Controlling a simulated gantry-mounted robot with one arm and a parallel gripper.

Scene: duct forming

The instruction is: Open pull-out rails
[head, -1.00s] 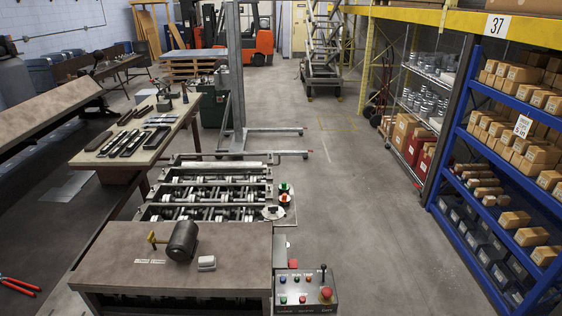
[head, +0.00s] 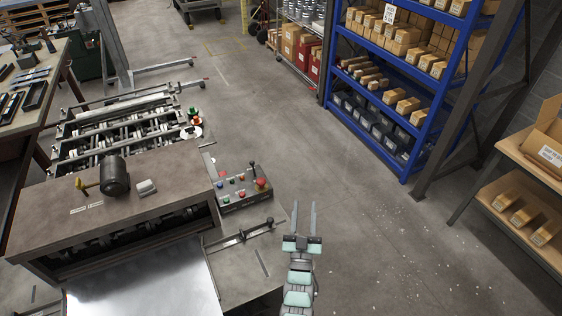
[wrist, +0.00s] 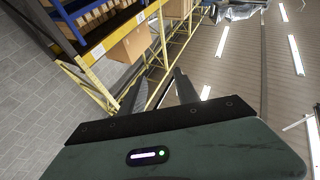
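My gripper (head: 305,206) is in the lower middle of the head view, over open floor to the right of the forming machine. Its two fingers point away from the camera, with a clear gap and nothing between them. The roll-forming machine has a brown top cover (head: 150,186) and open roller rows with metal side bars (head: 120,125) behind it. A metal sheet (head: 150,285) lies at its front. A side plate (head: 245,262) with a bar and black-knobbed lever (head: 240,235) is left of my gripper, apart from it. I cannot tell which parts are the pull-out rails.
A control box (head: 240,192) with coloured buttons stands at the machine's right. A hammer-like tool (head: 112,176) lies on the cover. A blue shelf rack (head: 400,90) and a wooden shelf (head: 520,170) with boxes line the right. The floor between is clear.

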